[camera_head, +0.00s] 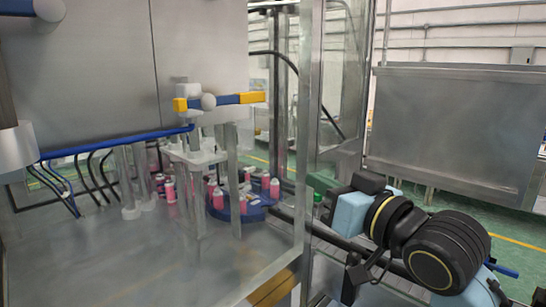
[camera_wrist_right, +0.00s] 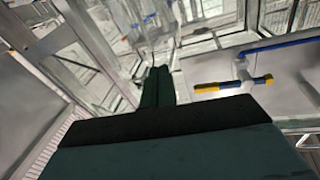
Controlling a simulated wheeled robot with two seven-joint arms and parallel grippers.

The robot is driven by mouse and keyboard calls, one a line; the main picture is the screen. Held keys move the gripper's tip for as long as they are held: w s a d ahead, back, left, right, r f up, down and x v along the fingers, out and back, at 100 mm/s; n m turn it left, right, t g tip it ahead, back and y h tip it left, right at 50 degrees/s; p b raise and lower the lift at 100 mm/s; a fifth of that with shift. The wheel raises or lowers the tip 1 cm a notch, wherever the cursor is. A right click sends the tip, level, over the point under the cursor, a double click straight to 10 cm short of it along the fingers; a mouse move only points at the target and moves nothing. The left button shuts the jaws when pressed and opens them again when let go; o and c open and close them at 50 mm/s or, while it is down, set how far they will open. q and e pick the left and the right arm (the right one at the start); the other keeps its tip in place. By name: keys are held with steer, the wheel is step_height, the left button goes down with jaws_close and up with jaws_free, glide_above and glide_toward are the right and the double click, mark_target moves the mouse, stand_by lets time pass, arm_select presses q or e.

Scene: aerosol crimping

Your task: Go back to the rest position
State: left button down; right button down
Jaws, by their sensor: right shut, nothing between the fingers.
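My right gripper (camera_head: 322,184) is at the right of the head view, just outside the clear panel and frame post of the machine. In the right wrist view its two dark green fingers (camera_wrist_right: 157,86) lie side by side, shut with nothing between them. My left gripper is not in view. Inside the machine, pink aerosol cans (camera_head: 218,197) stand around a blue rotary table (camera_head: 254,212), apart from my gripper.
A metal post (camera_head: 308,110) and clear panels stand left of my right arm. A blue bar with yellow ends (camera_head: 228,101) hangs inside the machine; it also shows in the right wrist view (camera_wrist_right: 232,84). A grey metal cabinet (camera_head: 455,130) stands behind at the right.

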steer(key=s+d+f+m+g+h, duration=0.1)
steer(key=s+d+f+g+h, duration=0.1)
steer(key=f, duration=0.7)
steer(key=s+d+f+m+g+h, duration=0.1)
steer(key=d+f+h, duration=0.15)
steer(key=f, duration=0.65)
steer(key=s+d+f+m+g+h, duration=0.1)
steer(key=s+d+f+g+h, duration=0.25)
steer(key=s+f, duration=0.8)
steer(key=s+d+f+g+h, duration=0.2)
steer(key=s+d+f+g, duration=0.3)
steer(key=s+f, duration=0.65)
step_height(320, 180, down, 30)
steer(key=s+g+b, duration=0.2)
steer(key=s+b, duration=0.1)
steer(key=b, duration=0.2)
steer(key=s+d+f+b, duration=0.1)
steer(key=s+f+b, duration=0.1)
steer(key=s+f, duration=0.6)
steer(key=s+d+f+g+b, duration=0.1)
steer(key=s+d+f+b, duration=0.1)
steer(key=s+f, duration=0.6)
step_height(320, 180, down, 3)
steer(key=shift+s+f+b, duration=0.2)
steer(key=shift+b, duration=0.25)
steer(key=shift+n, duration=0.3)
